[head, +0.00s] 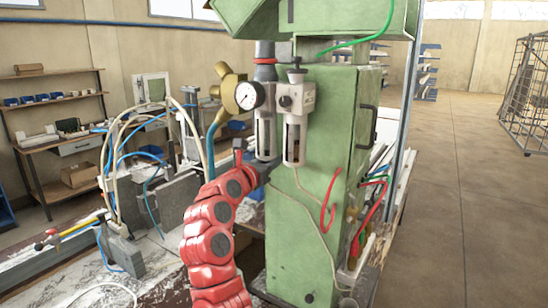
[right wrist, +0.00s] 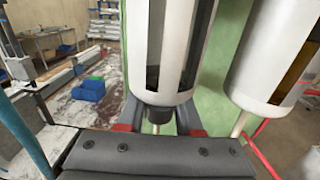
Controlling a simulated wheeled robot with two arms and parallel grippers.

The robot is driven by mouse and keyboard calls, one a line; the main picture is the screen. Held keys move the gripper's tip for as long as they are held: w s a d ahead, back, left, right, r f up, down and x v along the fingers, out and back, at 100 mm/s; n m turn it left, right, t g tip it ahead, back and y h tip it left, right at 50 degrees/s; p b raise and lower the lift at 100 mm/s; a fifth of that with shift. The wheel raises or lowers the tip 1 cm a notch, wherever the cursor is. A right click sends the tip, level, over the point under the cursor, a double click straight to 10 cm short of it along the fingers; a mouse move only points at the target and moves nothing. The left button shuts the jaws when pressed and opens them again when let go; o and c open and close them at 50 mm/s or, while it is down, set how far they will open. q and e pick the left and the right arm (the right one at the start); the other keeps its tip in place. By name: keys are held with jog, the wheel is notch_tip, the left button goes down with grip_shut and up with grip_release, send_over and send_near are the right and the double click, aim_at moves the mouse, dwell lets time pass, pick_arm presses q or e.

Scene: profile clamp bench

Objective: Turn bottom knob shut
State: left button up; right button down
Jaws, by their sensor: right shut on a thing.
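Two air-service units with white bowls hang on the front of the green machine column (head: 330,190). The left bowl (head: 265,138), below the round pressure gauge (head: 248,96), also fills the middle of the right wrist view (right wrist: 172,45). The small dark bottom knob (right wrist: 160,115) sits under this bowl. My right gripper (head: 264,168) reaches in beneath the bowl. In the wrist view its red-padded fingers (right wrist: 160,130) are shut on the knob, one on each side. The knob is hidden in the head view. My left gripper is not in view.
The second bowl (head: 294,138) hangs close on the right, above a thin pale hose. A red hose (head: 329,205) loops lower on the column. Blue and white hoses (head: 150,140) arch over the bench at left.

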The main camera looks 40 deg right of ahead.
jog(key=shift+w+a+n+t+y+p, duration=0.15)
jog(key=shift+w+n+t+y+p, duration=0.05)
jog(key=shift+n+t+y+p, duration=0.85)
jog(key=shift+w+a+n+t+y+p, duration=0.1)
jog(key=shift+w+n+t+y+p, duration=0.1)
jog(key=shift+n+t+y+p, duration=0.6)
jog(key=shift+t+h, duration=0.25)
jog(key=shift+t, duration=0.2)
jog(key=c, duration=0.6)
grip_release()
jog(key=shift+b, duration=0.3)
